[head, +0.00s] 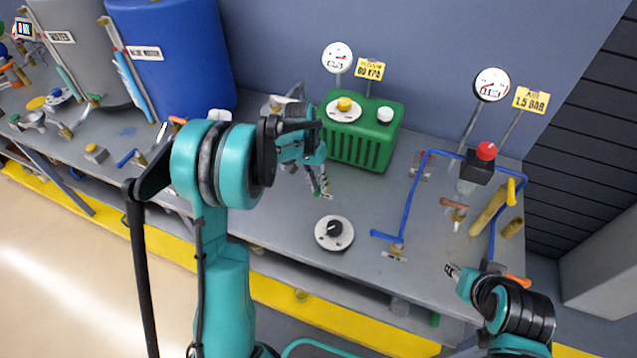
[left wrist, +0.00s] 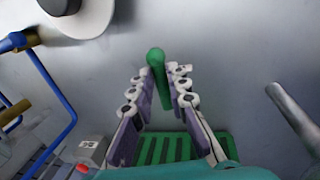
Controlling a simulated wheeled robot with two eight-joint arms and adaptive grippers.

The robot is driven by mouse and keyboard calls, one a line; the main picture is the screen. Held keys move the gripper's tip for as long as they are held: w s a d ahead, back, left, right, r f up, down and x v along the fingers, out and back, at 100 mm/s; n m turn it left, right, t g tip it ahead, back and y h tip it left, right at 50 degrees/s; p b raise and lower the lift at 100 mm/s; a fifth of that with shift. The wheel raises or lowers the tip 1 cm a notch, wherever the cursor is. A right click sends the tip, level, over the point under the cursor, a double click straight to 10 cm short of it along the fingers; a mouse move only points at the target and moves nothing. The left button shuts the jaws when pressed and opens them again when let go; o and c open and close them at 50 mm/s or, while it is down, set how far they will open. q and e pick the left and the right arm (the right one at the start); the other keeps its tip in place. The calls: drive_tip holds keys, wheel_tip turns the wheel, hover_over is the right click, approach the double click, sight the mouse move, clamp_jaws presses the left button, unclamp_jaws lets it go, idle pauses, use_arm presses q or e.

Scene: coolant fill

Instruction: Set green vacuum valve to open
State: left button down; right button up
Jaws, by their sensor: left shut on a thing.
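The green vacuum valve handle (left wrist: 156,58) has a rounded tip and sits between the two fingers of my left gripper (left wrist: 160,82) in the left wrist view. My left gripper is shut on it. In the head view my left gripper (head: 319,178) is over the bench just left of the green pump box, and only a bit of green shows at its fingers. The valve's body and the handle's exact angle are hidden by my arm and fingers. My right gripper (head: 452,270) is low at the right, over the bench front, apart from the valve; its finger opening is too small to tell.
The green pump box (head: 365,145) has a yellow and a white knob, with a gauge (head: 337,57) and a yellow sign (head: 370,69) behind it. A black dial (head: 334,232) is in front. Blue piping (head: 412,195) and a red button (head: 486,151) stand at right. A blue drum (head: 175,60) stands left.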

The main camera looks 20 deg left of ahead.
use_arm(q)
drive_tip(key=c, duration=1.5)
unclamp_jaws()
drive_tip(key=shift+o, duration=0.2)
wheel_tip(320, 180, up, 12)
drive_tip(key=a, duration=0.2)
drive_tip(key=shift+a+f, duration=0.15)
drive_tip(key=shift+a, duration=0.05)
drive_tip(key=shift+w, duration=0.1)
drive_tip(key=s+d+r+t+y, duration=0.1)
drive_tip(key=s+d+r+t, duration=0.25)
drive_tip(key=s, duration=0.65)
drive_tip(key=s+d+f+t, duration=0.1)
drive_tip(key=s+t, duration=0.1)
drive_tip(key=s, duration=0.4)
drive_tip(key=s+d+f+t+y, duration=0.1)
drive_tip(key=s+d+f+t, duration=0.1)
drive_tip(key=s, duration=0.3)
drive_tip(key=shift+s+n+b, duration=0.3)
drive_tip(key=shift+s+b, duration=0.1)
drive_tip(key=shift+b, duration=0.05)
